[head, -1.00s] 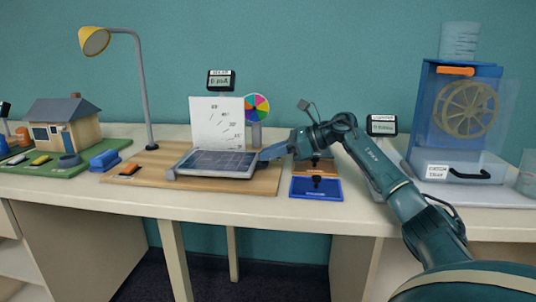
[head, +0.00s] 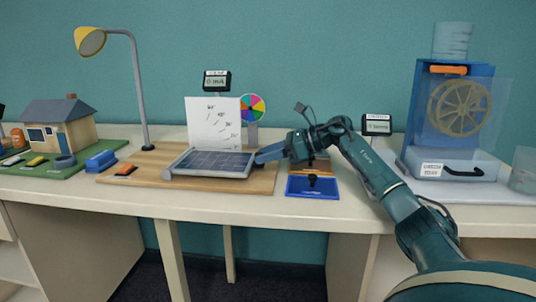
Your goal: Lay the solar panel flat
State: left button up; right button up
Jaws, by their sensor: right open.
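The solar panel (head: 210,163) is a dark gridded plate with a pale frame. It sits low on a wooden board (head: 130,178), with only a slight tilt that I cannot measure from here. A white angle card (head: 213,122) stands upright behind it. My right gripper (head: 264,156) is open at the panel's right edge; whether it touches the panel I cannot tell. My left gripper is not in view.
A yellow lamp (head: 90,41) stands at the board's left. A meter (head: 216,80) and a colored wheel (head: 252,108) stand behind. A water wheel rig (head: 447,120) stands far right.

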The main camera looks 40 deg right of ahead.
jog(key=v, duration=1.3)
jog(key=shift+s+r, duration=0.1)
jog(key=shift+r, duration=0.05)
